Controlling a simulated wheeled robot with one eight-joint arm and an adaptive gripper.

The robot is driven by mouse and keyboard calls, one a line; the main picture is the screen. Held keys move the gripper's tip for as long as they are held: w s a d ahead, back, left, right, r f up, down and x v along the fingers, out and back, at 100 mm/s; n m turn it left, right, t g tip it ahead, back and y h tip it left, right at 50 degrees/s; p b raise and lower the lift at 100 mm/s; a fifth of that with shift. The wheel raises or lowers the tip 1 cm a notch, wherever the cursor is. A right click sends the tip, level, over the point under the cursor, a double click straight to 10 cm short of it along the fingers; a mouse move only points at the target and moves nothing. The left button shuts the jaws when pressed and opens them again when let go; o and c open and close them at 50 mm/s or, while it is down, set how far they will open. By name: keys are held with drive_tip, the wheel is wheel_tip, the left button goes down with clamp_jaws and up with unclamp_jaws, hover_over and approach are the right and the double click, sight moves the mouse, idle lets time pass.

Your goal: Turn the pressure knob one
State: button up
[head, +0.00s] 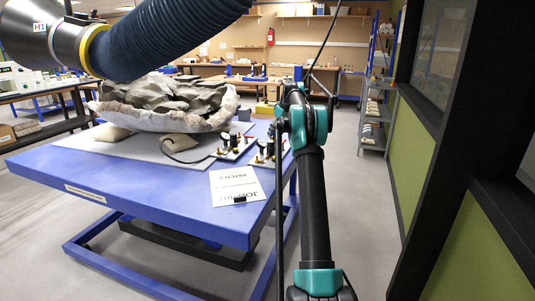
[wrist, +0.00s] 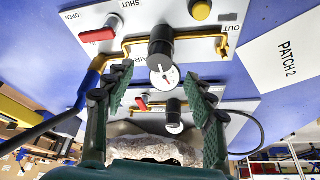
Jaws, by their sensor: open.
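In the wrist view a white panel (wrist: 232,42) carries a black pressure knob (wrist: 160,40) with a round white gauge (wrist: 163,75) at its end, joined to brass pipes. A red lever (wrist: 97,36) by "SHUT" and "OPEN" and a yellow button (wrist: 201,10) by "OUT" sit on it. A second, similar panel with a black knob (wrist: 175,106) shows between my fingers. No number shows on either knob. My gripper (wrist: 156,79) is open and empty, its fingers either side of the near gauge in the picture; contact is unclear. Both panels stand on the blue table (head: 120,185).
A jacketed rock block (head: 165,103) lies on a grey mat to the left of the panels. A thick blue hose (head: 165,38) hangs over the table. A dark-framed wall is at right, with clear floor beside the table.

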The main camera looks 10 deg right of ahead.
drive_tip(key=v, duration=1.2)
drive_tip(key=s+a+f+m, duration=0.1)
drive_tip(key=s+a+f, duration=0.2)
drive_tip(key=s, duration=0.4)
drive_tip(key=s+a+f+m+h, duration=0.1)
drive_tip(key=s+a+f, duration=0.2)
drive_tip(key=s+a, duration=0.3)
drive_tip(key=s+a+f+m, duration=0.2)
drive_tip(key=s+a, duration=0.3)
drive_tip(key=s, duration=0.5)
drive_tip(key=shift+s+f, duration=0.15)
drive_tip(key=shift+f, duration=0.5)
drive_tip(key=s+a+f+m, duration=0.1)
drive_tip(key=s+f, duration=0.5)
drive_tip(key=s, duration=0.5)
drive_tip(key=s+a+f+m+h, duration=0.1)
drive_tip(key=s+a+f, duration=0.1)
drive_tip(key=s+f, duration=0.4)
drive_tip(key=s+a+f+m, duration=0.1)
drive_tip(key=s+f, duration=0.5)
drive_tip(key=s, duration=1.1)
drive_tip(key=shift+a+f+h, duration=0.3)
drive_tip(key=shift+a+f, duration=0.1)
drive_tip(key=shift+a, duration=0.15)
